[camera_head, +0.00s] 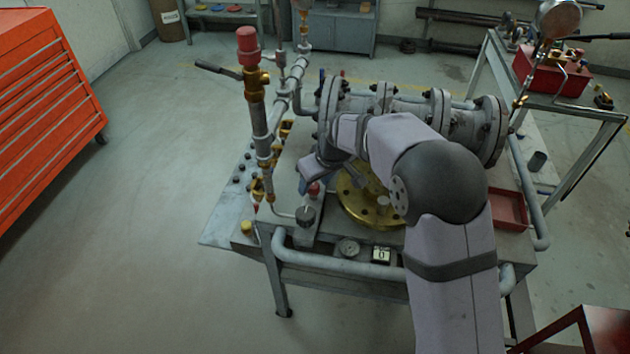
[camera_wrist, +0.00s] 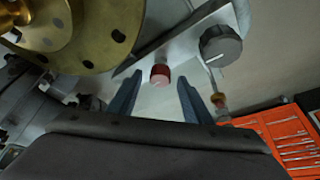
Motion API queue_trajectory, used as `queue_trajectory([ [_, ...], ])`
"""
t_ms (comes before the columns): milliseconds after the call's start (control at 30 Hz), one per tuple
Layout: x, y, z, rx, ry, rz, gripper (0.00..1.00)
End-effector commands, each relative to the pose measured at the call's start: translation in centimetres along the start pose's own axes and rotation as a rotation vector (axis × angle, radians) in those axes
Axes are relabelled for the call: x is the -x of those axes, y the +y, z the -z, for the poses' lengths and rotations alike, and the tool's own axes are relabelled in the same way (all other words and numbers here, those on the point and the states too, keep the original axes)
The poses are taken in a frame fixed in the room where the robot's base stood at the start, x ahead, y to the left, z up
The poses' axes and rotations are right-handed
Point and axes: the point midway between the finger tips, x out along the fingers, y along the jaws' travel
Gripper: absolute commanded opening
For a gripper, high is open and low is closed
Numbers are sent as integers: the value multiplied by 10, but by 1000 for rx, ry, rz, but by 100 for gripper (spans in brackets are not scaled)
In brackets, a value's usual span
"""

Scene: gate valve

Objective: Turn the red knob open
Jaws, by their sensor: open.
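The small red knob (camera_wrist: 160,74) sits on a pale grey panel in the wrist view, between and just beyond my fingertips. In the head view it shows as a small red spot (camera_head: 313,189) just below my gripper (camera_head: 310,178). My gripper is open, with one dark finger on each side of the knob in the wrist view (camera_wrist: 160,81). A gap shows between the knob and each finger. I cannot tell how far the fingertips are from the panel.
A dark round dial knob (camera_wrist: 220,46) is to the right of the red knob. A brass flange (camera_wrist: 75,35) lies to the left. In the head view, an upright pipe with a red cap (camera_head: 247,42) stands left of my gripper, and large flanged piping (camera_head: 437,108) lies behind.

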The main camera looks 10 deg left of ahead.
Motion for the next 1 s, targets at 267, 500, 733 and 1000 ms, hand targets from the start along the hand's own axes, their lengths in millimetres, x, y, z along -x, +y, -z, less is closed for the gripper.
queue_trajectory([
  [267,-4,0,0,0,0,0,45],
  [500,-4,0,0,0,0,0,4],
  [733,-4,0,0,6,-1,3,4],
  [1000,-6,2,-1,78,-1,33,4],
])
